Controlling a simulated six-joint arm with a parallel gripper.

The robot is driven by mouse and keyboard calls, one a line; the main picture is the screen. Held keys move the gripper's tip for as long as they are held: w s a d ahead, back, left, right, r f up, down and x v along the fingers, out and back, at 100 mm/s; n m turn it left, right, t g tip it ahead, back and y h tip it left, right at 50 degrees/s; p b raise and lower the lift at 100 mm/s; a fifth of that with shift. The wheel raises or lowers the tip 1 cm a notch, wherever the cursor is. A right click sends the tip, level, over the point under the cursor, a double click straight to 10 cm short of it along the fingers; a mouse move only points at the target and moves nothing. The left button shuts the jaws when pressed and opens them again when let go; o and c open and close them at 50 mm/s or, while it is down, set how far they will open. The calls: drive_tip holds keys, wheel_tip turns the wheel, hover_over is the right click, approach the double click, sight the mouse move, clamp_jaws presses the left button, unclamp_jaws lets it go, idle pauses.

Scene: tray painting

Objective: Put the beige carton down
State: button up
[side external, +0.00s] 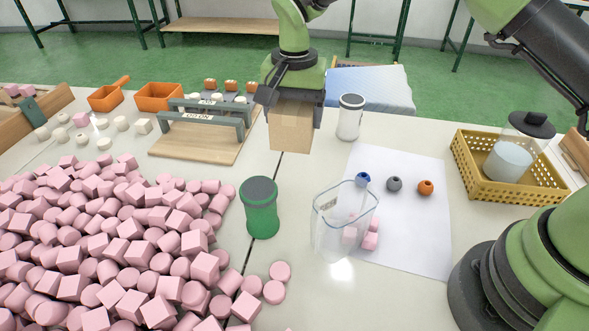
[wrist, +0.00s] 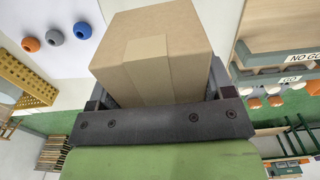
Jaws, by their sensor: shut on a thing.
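The beige carton (side external: 291,127) is a small closed box with a tape strip, held between the jaws of my gripper (side external: 291,97). In the side view it hangs below the gripper at the far middle of the table, right of the wooden board with grey rails. Whether its bottom touches the table I cannot tell. In the wrist view the carton (wrist: 150,58) fills the space between the two dark fingers (wrist: 155,95), which are shut on its sides.
A white jar (side external: 350,117) stands close right of the carton. A green can (side external: 260,207) and a clear container (side external: 344,222) stand nearer. Pink blocks (side external: 110,240) cover the left. The board (side external: 205,145) lies left. A yellow basket (side external: 500,185) is right. White paper (side external: 415,235) has some bare room.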

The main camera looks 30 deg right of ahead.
wheel_tip(320, 180, down, 10)
drive_tip(key=shift+r, duration=0.25)
drive_tip(key=shift+f, duration=0.15)
